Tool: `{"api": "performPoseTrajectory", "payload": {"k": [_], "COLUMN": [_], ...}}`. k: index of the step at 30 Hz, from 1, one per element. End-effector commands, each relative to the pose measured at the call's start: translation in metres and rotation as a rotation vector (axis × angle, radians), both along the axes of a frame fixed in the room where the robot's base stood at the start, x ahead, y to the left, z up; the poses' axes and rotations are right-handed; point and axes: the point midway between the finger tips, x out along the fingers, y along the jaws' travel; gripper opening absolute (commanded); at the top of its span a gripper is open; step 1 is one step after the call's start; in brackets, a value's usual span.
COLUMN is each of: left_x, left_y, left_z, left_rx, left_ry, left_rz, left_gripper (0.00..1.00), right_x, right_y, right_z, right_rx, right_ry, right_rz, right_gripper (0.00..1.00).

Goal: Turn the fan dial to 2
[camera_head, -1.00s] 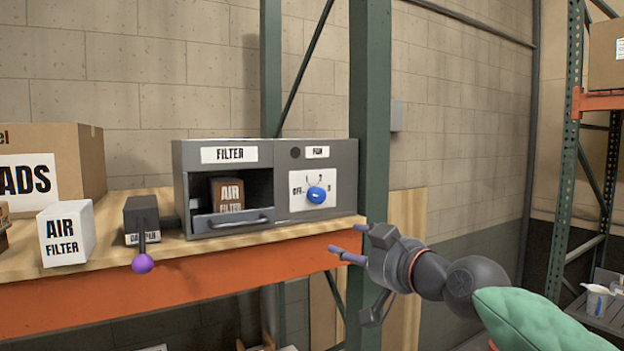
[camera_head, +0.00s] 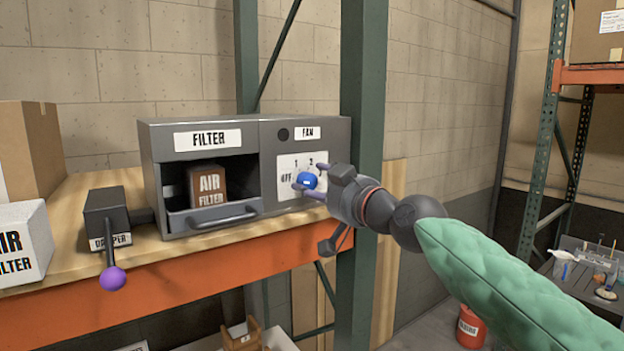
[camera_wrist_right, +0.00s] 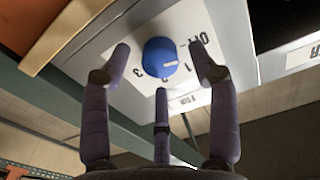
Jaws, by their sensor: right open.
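The blue fan dial (camera_head: 307,180) sits on a white plate (camera_head: 287,163) marked OFF, 1, 2 and 3, on the right half of a grey box (camera_head: 263,134). In the right wrist view the dial (camera_wrist_right: 159,57) shows a white mark on its right side, roughly toward the 1; its exact setting is hard to tell. My right gripper (camera_head: 316,182) is open at the dial. Its fingers are spread around the dial, with gaps to it in the wrist view; contact cannot be told. My left gripper is out of view.
The box's left half has an open filter drawer (camera_head: 215,214) holding a brown air filter (camera_head: 208,186). A damper lever with a purple knob (camera_head: 113,279) stands left of it, then a white air filter box (camera_head: 22,240). A green post (camera_head: 362,90) rises close behind my right gripper.

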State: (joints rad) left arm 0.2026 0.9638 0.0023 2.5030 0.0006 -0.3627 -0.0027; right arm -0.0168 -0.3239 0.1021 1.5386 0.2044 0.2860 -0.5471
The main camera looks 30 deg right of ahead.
Motion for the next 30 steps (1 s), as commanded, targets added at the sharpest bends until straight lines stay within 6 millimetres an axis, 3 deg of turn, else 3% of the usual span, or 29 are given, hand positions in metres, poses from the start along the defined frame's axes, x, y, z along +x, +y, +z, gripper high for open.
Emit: {"api": "performPoseTrajectory", "payload": {"k": [6, 15, 17, 21, 30], "left_x": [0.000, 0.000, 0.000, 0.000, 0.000], "left_y": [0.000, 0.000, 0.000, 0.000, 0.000], "left_z": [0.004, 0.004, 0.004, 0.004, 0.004], "left_rx": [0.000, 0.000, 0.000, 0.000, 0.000], "left_ry": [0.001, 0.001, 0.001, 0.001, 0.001], "left_rz": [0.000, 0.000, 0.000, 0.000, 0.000], "left_gripper": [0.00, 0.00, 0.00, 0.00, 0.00], "right_x": [0.017, 0.019, 0.018, 0.018, 0.019], "right_y": [0.001, 0.001, 0.001, 0.001, 0.001], "right_z": [0.000, 0.000, 0.000, 0.000, 0.000], "right_rx": [0.000, 0.000, 0.000, 0.000, 0.015], "right_ry": [0.001, 0.000, 0.000, 0.000, 0.001], "right_rz": [0.000, -0.001, -0.001, -0.001, -0.001], "right_gripper": [0.60, 0.60, 0.46, 0.07, 0.04]}}
